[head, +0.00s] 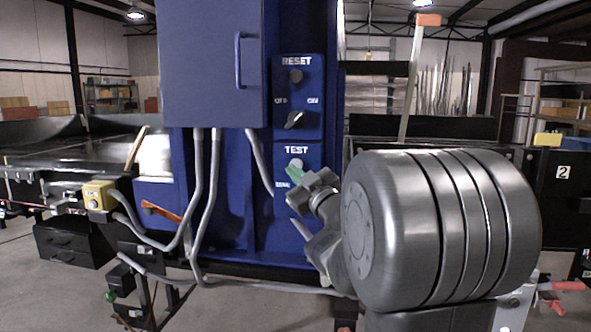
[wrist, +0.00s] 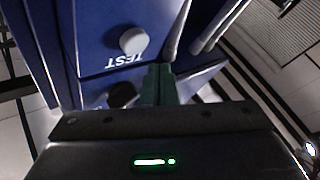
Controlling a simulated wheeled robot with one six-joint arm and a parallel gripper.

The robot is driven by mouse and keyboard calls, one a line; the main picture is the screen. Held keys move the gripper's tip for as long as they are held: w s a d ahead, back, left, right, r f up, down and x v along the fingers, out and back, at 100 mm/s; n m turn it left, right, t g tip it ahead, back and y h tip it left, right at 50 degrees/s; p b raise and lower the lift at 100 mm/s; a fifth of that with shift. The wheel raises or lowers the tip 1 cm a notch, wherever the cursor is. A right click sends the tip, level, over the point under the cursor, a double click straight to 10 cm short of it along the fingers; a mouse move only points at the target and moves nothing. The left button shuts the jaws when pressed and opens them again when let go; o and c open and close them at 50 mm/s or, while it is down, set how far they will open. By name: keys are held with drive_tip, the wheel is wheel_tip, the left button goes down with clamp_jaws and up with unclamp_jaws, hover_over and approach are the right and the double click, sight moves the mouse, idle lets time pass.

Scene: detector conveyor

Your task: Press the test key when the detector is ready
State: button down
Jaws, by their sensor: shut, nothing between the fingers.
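The test key (head: 296,163) is a pale round button under the TEST label on the blue detector cabinet (head: 215,70). It also shows in the wrist view (wrist: 133,40), with the label upside down. My gripper (head: 293,174) is shut and empty, its green fingertips in front of the panel just below the key in the head view. In the wrist view its fingers (wrist: 158,84) appear beside the TEST label, apart from the key in the picture. Contact cannot be told. Above are the RESET button (head: 296,76) and the dark OFF/ON selector (head: 294,120). A label below the key is partly hidden by my gripper.
Grey cables (head: 197,200) hang from the cabinet's left part. A yellow box (head: 98,195) sits by the conveyor (head: 75,158) at left. An orange-topped post (head: 428,20) stands behind right. My own arm fills the lower right.

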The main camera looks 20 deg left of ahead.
drive_tip(key=s, duration=0.1)
drive_tip(key=s+d+b, duration=0.1)
drive_tip(key=s, duration=0.1)
drive_tip(key=shift+s, duration=0.2)
drive_tip(key=shift+a, duration=0.1)
idle(0.5)
drive_tip(key=shift+s+d+p, duration=0.25)
drive_tip(key=shift+s+p, duration=0.15)
drive_tip(key=shift+s, duration=0.55)
drive_tip(key=shift+s+d+p, duration=0.25)
drive_tip(key=shift+s+p, duration=0.1)
drive_tip(key=shift+s, duration=0.6)
